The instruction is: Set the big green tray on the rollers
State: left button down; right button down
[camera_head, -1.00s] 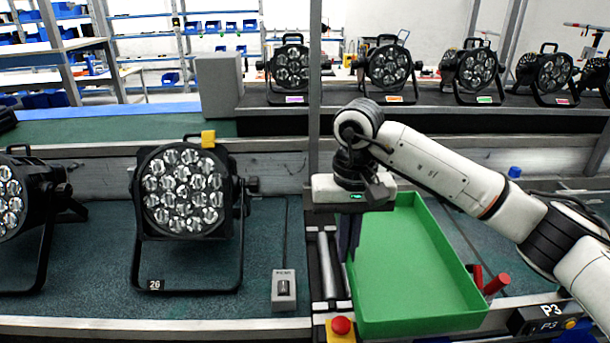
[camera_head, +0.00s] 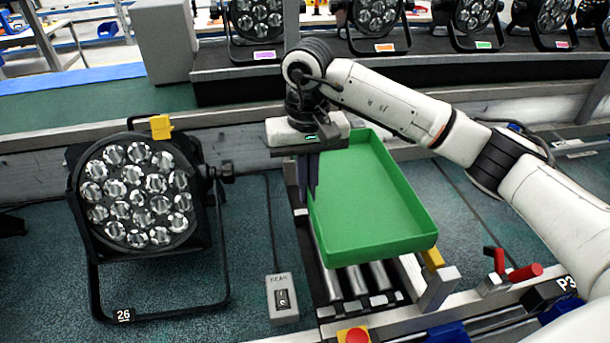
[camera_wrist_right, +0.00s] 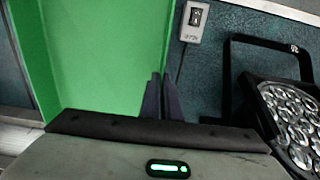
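The big green tray (camera_head: 370,195) is over the rollers (camera_head: 358,282) in the head view, with their front ends showing in front of it. I cannot tell whether its underside touches them. My right gripper (camera_head: 308,192) points down at the tray's left wall, its two dark fingers close together on that wall. In the right wrist view, the fingers (camera_wrist_right: 162,98) stand at the edge of the green tray (camera_wrist_right: 95,55), shut on its wall. My left gripper is not in view.
A stage light (camera_head: 140,195) and a grey switch box (camera_head: 282,298) stand left of the rollers. A red button (camera_head: 355,336) is in front, and red handles (camera_head: 524,272) are at the right. More lights stand on the rear shelf.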

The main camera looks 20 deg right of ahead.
notch_tip(320, 180, down, 4)
jog(key=shift+r, duration=0.25)
notch_tip(320, 180, down, 14)
jog(key=b, duration=0.7)
jog(key=shift+r, duration=0.15)
jog(key=shift+w, duration=0.1)
jog(key=c, duration=1.9)
grip_release()
